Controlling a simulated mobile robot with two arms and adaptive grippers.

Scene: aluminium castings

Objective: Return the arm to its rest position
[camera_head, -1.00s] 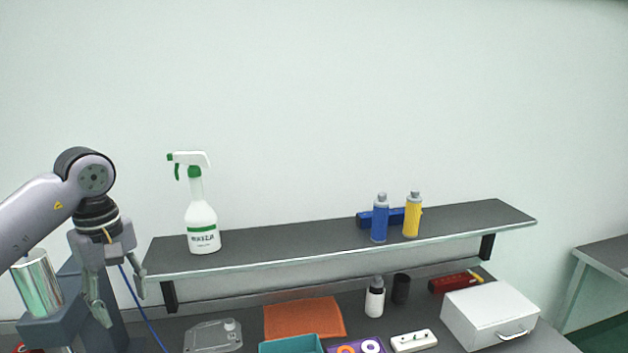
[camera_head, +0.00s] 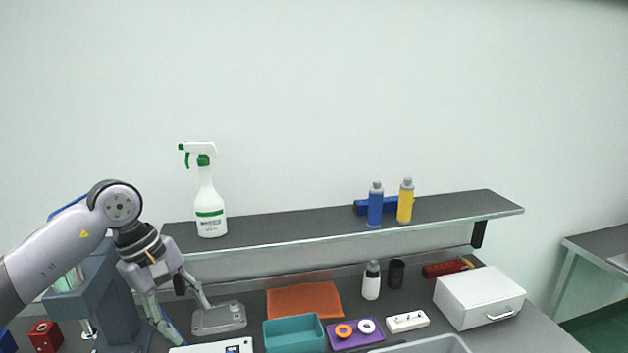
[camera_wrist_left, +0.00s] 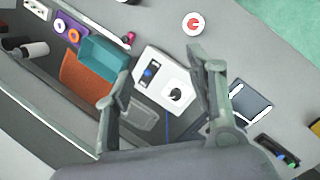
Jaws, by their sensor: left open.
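My left arm comes in from the left in the head view. Its gripper (camera_head: 188,318) points down over the left part of the workbench, near a clear plastic part (camera_head: 218,318). In the left wrist view the gripper (camera_wrist_left: 155,75) has its two fingers spread wide with nothing between them. A white device with a black knob (camera_wrist_left: 163,82) lies on the bench below, seen between the fingers. My right gripper does not show in either view.
A shelf (camera_head: 300,225) holds a spray bottle (camera_head: 211,208), a blue bottle (camera_head: 375,205) and a yellow bottle (camera_head: 405,202). On the bench are a teal bin (camera_head: 294,334), an orange cloth (camera_head: 304,299) and a white case (camera_head: 480,297). A grey machine (camera_head: 108,300) stands beside the arm.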

